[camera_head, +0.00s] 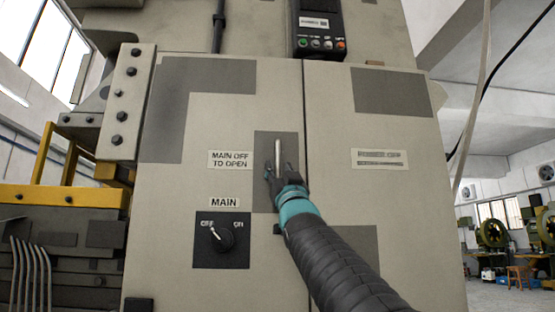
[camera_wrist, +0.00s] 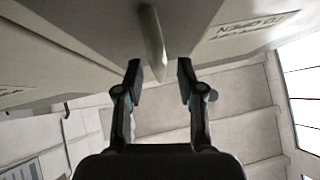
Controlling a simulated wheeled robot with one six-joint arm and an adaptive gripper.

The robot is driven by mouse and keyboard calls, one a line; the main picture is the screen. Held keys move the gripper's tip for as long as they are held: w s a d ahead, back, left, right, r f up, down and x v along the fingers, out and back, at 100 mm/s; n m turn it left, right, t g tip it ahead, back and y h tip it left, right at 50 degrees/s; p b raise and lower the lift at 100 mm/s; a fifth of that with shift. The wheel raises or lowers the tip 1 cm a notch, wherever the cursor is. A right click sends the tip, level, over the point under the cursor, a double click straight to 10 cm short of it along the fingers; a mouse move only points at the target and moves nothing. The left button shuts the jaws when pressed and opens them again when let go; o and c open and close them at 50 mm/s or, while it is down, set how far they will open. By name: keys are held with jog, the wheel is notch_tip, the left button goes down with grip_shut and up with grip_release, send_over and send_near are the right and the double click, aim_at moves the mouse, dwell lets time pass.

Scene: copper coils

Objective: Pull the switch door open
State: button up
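The switch door (camera_head: 180,270) is a beige cabinet panel labelled "MAIN OFF TO OPEN" and looks shut. Its handle (camera_head: 277,147) is a pale upright bar on a dark grey patch near the door's right edge. My gripper (camera_head: 277,168) is at the handle's lower part. In the wrist view the handle (camera_wrist: 152,40) comes down between the two fingertips of my gripper (camera_wrist: 160,76), with gaps on both sides. The fingers are open. Below the label, the black MAIN rotary switch (camera_head: 222,238) has its white mark towards OFF, at the upper left.
A second cabinet panel (camera_head: 400,200) adjoins on the right. A control box with coloured buttons (camera_head: 320,32) is above. A bolted bracket (camera_head: 125,95) and yellow framework (camera_head: 70,195) stand close on the left. Open floor and green machines (camera_head: 492,232) are far right.

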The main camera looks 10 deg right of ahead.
jog(key=shift+p+x, duration=0.3)
jog(key=shift+x, duration=0.65)
grip_shut()
jog(key=shift+s+d, duration=0.1)
